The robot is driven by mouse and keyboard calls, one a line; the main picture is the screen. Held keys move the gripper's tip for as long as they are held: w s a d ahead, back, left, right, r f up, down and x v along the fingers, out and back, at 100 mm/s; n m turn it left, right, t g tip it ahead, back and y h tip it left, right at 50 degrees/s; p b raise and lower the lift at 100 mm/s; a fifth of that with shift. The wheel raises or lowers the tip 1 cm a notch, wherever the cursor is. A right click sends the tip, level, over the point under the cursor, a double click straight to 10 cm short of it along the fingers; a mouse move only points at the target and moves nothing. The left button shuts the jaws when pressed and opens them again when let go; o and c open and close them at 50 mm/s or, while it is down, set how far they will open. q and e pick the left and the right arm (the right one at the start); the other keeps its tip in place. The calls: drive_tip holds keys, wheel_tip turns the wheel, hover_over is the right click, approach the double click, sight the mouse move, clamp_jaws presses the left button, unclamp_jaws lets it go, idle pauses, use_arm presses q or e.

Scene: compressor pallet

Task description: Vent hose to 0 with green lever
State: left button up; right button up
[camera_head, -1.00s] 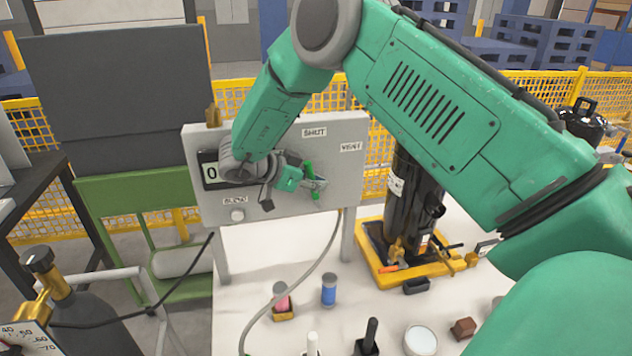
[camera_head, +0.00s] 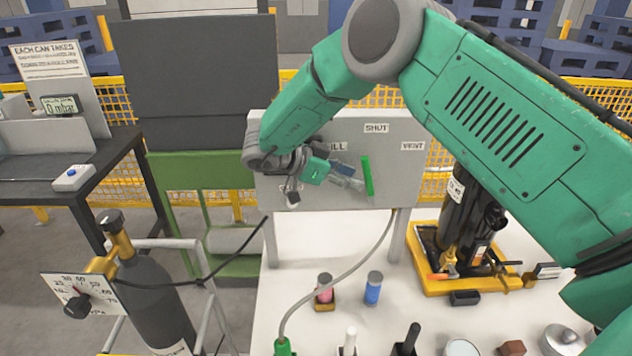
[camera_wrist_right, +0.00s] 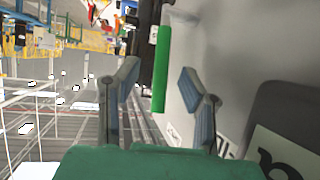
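The green lever (camera_head: 368,176) stands almost upright on the grey panel (camera_head: 405,185), below the SHUT label and between a partly hidden label ending in "ILL" and VENT. My right gripper (camera_head: 350,178) is just left of the lever in the head view, its fingers spread. In the right wrist view, the lever (camera_wrist_right: 161,70) shows between the two open fingers (camera_wrist_right: 160,88), with gaps on both sides; contact is not visible. The grey hose (camera_head: 352,270) runs from under the panel to a green fitting (camera_head: 284,346). The panel's readout is hidden behind my right wrist. My left gripper is not in view.
Pink (camera_head: 325,288) and blue (camera_head: 373,288) small cans stand on the white table. A black pump in a yellow tray (camera_head: 430,280) is at right. A side-table meter (camera_head: 60,105) reads 0 mbar.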

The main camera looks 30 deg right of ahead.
drive_tip(key=w+a, duration=0.2)
drive_tip(key=a, duration=0.6)
drive_tip(key=shift+w+a, duration=0.35)
drive_tip(key=shift+c, duration=0.8)
drive_tip(key=shift+d+f, duration=0.1)
drive_tip(key=shift+f, duration=0.05)
drive_tip(key=c, duration=0.7)
drive_tip(key=shift+s+f+n+t+h+b, duration=0.1)
drive_tip(key=shift+f+n+t+h+b, duration=0.1)
drive_tip(key=shift+n, duration=0.3)
drive_tip(key=shift+s+f+n+t+h+b, duration=0.1)
drive_tip(key=shift+n+h+b, duration=0.1)
drive_tip(key=shift+n, duration=0.3)
clamp_jaws()
drive_tip(key=s+a+f+n+t+h+b, duration=0.1)
drive_tip(key=s+n+t+b, duration=0.2)
drive_tip(key=n+t, duration=0.8)
drive_tip(key=s+f+n+t+h+b, duration=0.2)
drive_tip(key=s+n+t+b, duration=0.1)
drive_tip(key=n, duration=1.5)
drive_tip(key=w+d+r+p, duration=0.1)
drive_tip(key=w+d+r, duration=0.1)
drive_tip(key=d, duration=0.9)
drive_tip(key=shift+w+r+n+t+p, duration=0.15)
drive_tip(key=shift+w+n+t+p, duration=0.2)
drive_tip(key=shift+w, duration=0.35)
